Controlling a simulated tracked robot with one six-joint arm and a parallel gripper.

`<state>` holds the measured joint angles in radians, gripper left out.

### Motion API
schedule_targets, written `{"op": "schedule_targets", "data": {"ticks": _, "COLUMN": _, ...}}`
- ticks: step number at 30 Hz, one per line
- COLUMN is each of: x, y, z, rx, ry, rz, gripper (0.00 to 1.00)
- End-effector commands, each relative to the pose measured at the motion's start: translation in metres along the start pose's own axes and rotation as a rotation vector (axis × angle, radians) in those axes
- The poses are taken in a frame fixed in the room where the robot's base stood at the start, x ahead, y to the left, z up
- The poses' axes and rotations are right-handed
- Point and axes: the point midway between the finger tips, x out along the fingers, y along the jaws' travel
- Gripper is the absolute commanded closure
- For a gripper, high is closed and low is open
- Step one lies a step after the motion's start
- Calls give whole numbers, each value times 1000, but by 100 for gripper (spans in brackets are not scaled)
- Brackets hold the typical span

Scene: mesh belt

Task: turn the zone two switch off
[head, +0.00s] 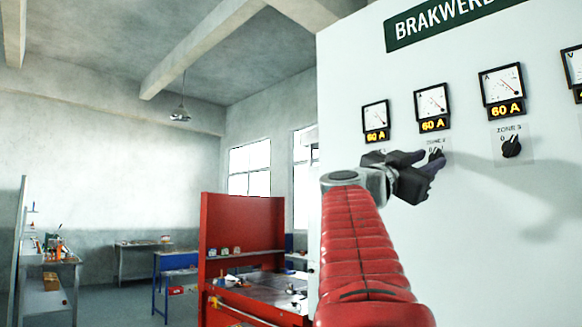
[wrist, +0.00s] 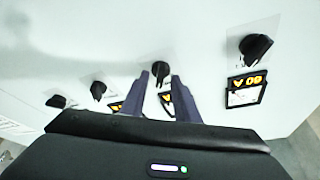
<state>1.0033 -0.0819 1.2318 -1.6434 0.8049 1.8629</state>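The zone two switch (head: 435,154) is a black rotary knob under the second gauge on the white panel. Its label is partly readable in the head view, and my gripper covers part of it. In the wrist view, which is upside down, the zone two knob (wrist: 160,69) shows between and just beyond my fingertips. My gripper (wrist: 158,77) is open, with a dark finger on each side of the knob. It also shows in the head view (head: 434,161), close to the panel. I cannot tell whether the fingers touch the knob.
The zone three knob (head: 511,147) is to the right. Another knob (wrist: 255,46) is on the other side, large in the wrist view. Ammeters (head: 432,102) reading 60 A hang above. A red workbench (head: 240,235) stands left of the panel.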

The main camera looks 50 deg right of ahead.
Motion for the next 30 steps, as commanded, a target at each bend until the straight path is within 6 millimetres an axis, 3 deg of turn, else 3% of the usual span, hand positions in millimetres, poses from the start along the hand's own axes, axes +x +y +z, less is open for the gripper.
{"op": "schedule_targets", "data": {"ticks": 11, "x": 4, "y": 0, "z": 0, "rx": 0, "ry": 1, "rz": 0, "gripper": 73}}
{"op": "schedule_targets", "data": {"ticks": 22, "x": 4, "y": 0, "z": 0, "rx": 0, "ry": 0, "rz": 0, "gripper": 99}}
{"op": "schedule_targets", "data": {"ticks": 30, "x": 6, "y": 0, "z": 1, "rx": -1, "ry": 0, "rz": 0, "gripper": 100}}
